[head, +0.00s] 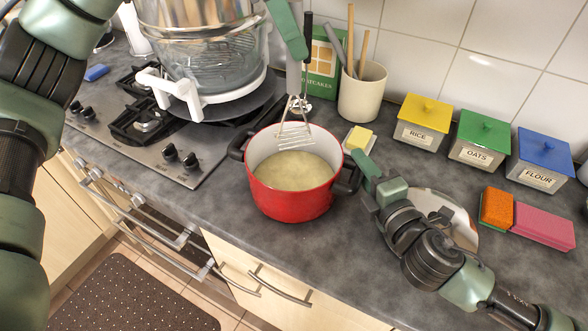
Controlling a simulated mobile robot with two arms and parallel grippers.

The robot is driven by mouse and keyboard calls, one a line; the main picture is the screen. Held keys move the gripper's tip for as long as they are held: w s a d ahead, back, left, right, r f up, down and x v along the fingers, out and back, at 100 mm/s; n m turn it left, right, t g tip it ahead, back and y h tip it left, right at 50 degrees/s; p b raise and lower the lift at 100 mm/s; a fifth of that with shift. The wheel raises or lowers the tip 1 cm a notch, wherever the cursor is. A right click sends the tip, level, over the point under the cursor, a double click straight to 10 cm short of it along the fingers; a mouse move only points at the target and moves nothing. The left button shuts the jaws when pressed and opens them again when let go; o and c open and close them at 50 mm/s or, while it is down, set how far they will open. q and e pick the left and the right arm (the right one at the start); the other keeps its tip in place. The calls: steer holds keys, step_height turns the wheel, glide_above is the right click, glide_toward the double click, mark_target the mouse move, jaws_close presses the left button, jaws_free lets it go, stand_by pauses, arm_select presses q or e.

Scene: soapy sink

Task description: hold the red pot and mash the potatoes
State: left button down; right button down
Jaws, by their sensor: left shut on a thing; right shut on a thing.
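The red pot (291,201) stands upright on the grey worktop, right of the hob, with a pale yellowish mass of potato (290,175) inside. My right gripper (357,176) is shut on the pot's dark right-hand handle. The potato masher (295,137) has a wire head and a dark upright handle. Its head shows over the back of the pot's opening and appears to be above the potato. My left gripper (291,30), at the top edge, is shut on the masher's handle; much of this gripper is out of view. The pot's left handle (237,148) is free.
A large clear vessel (205,65) in a white frame stands on the hob (135,130), left of the pot. A utensil crock (362,95) and butter (359,139) are behind the pot. Labelled canisters (476,140) and sponges (540,224) are right. A round plate (462,228) lies beneath my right arm.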

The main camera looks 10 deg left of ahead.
mark_target(293, 7)
arm_select(q)
steer(key=shift+r, duration=0.1)
arm_select(e)
steer(key=shift+f, duration=0.15)
stand_by(0.3)
arm_select(q)
step_height(293, 7, up, 4)
steer(key=shift+f, duration=0.1)
stand_by(0.4)
arm_select(e)
steer(key=c, duration=1.3)
jaws_free()
steer(key=shift+c, duration=0.2)
arm_select(q)
steer(key=shift+w, duration=0.1)
arm_select(e)
steer(key=shift+o, duration=1.3)
steer(key=shift+w, duration=0.1)
steer(key=v, duration=1.2)
